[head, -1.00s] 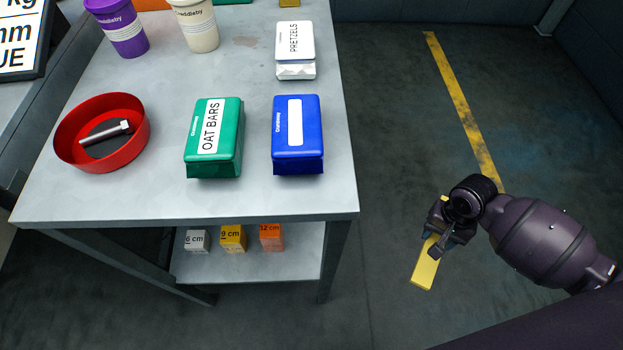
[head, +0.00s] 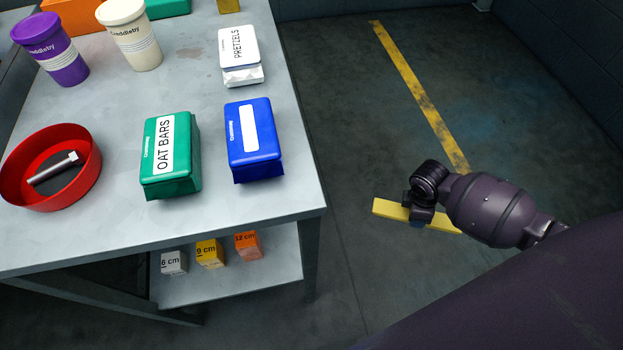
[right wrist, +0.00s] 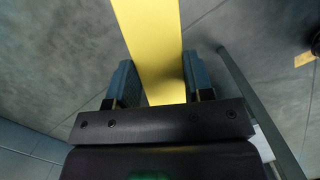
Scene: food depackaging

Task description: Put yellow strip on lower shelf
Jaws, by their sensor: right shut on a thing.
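The yellow strip (head: 388,208) is a flat bar held by my right gripper (head: 418,206), in the air to the right of the table. In the right wrist view the strip (right wrist: 150,40) runs between the two fingers of the gripper (right wrist: 160,80), which are shut on it. The lower shelf (head: 230,280) is under the tabletop. It carries a white 6 cm block (head: 174,263), a yellow 9 cm block (head: 210,254) and an orange 12 cm block (head: 247,245). The back of the shelf is hidden by the tabletop. My left gripper is not in view.
On the tabletop (head: 225,205) stand a green oat bars pack (head: 185,165), a blue pack (head: 258,165), a pretzels pack (head: 240,65), a red bowl (head: 90,185) with a bolt, a purple cup (head: 65,65) and a cream cup (head: 140,45). The floor right of the table is clear.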

